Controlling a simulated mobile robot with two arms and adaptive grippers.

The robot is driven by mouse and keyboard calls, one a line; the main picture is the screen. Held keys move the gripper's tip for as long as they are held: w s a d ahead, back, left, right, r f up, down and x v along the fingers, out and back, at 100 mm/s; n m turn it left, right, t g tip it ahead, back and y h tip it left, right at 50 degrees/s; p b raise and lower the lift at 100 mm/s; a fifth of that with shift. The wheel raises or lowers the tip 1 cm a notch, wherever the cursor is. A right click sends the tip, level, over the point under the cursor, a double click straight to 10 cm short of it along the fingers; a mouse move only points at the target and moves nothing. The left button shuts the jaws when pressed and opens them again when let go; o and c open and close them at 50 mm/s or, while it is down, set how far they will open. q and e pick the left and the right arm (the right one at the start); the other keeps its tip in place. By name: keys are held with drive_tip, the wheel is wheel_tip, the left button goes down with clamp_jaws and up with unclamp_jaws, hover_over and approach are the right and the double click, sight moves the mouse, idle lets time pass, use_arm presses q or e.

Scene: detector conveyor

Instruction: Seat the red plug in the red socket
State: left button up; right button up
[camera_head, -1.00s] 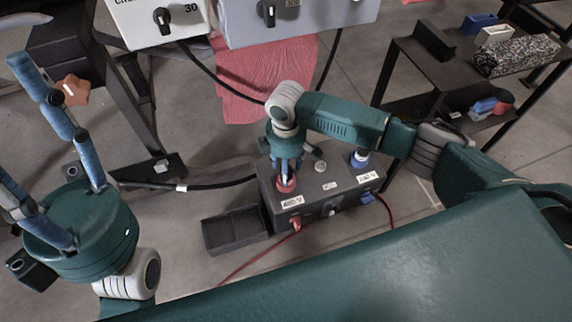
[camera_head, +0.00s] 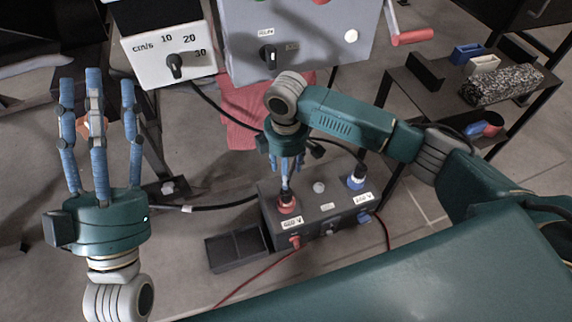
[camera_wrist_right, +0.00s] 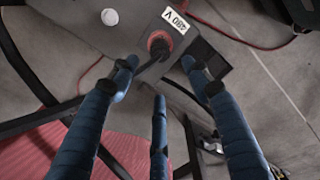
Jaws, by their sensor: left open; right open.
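A dark box (camera_head: 325,204) on the floor carries a red round socket (camera_head: 289,207) on top beside a 480 V label. A dark upright piece (camera_head: 286,195) stands in the red socket; it looks like a plug body, but how deep it sits I cannot tell. The right wrist view shows the red ring (camera_wrist_right: 172,44) around this dark piece (camera_wrist_right: 157,47). My right gripper (camera_head: 287,170) points down just above it, open, its fingers (camera_wrist_right: 160,85) apart and empty. My left gripper (camera_head: 99,85) is open and empty, fingers up, far to the left.
A blue socket (camera_head: 356,182) with a 240 V label is on the box's right. A dark tray (camera_head: 236,248) adjoins the box at left. Red and black cables run along the floor. Control panels (camera_head: 297,40) stand behind; a shelf (camera_head: 430,93) with small bins is at right.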

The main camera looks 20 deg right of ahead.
drive_tip(key=a+r+t+y, duration=0.35)
drive_tip(key=a+y, duration=0.25)
drive_tip(key=a, duration=1.2)
drive_tip(key=w+a+r+m+t+y, duration=0.1)
drive_tip(key=a+r+m+t+y, duration=0.15)
drive_tip(key=r, duration=0.25)
drive_tip(key=w+a+r+m+t+y, duration=0.1)
drive_tip(key=r+t+y, duration=0.1)
drive_tip(key=r+t, duration=0.3)
use_arm(q)
drive_tip(key=shift+w+d+f+g, duration=0.1)
drive_tip(key=shift+w+f+g, duration=0.3)
drive_tip(key=shift+w+f, duration=0.25)
use_arm(e)
drive_tip(key=s+d+r+m+t+h, duration=0.2)
drive_tip(key=s+d+r+t, duration=0.3)
drive_tip(key=d+r, duration=0.4)
drive_tip(key=s+d+r+m+t+h, duration=0.2)
drive_tip(key=s+d+r+m+t, duration=0.3)
drive_tip(key=r, duration=1.2)
drive_tip(key=d+t, duration=0.3)
drive_tip(key=d, duration=0.1)
drive_tip(key=shift+d+r+t, duration=0.3)
drive_tip(key=shift+d, duration=0.1)
use_arm(q)
drive_tip(key=shift+s, duration=0.1)
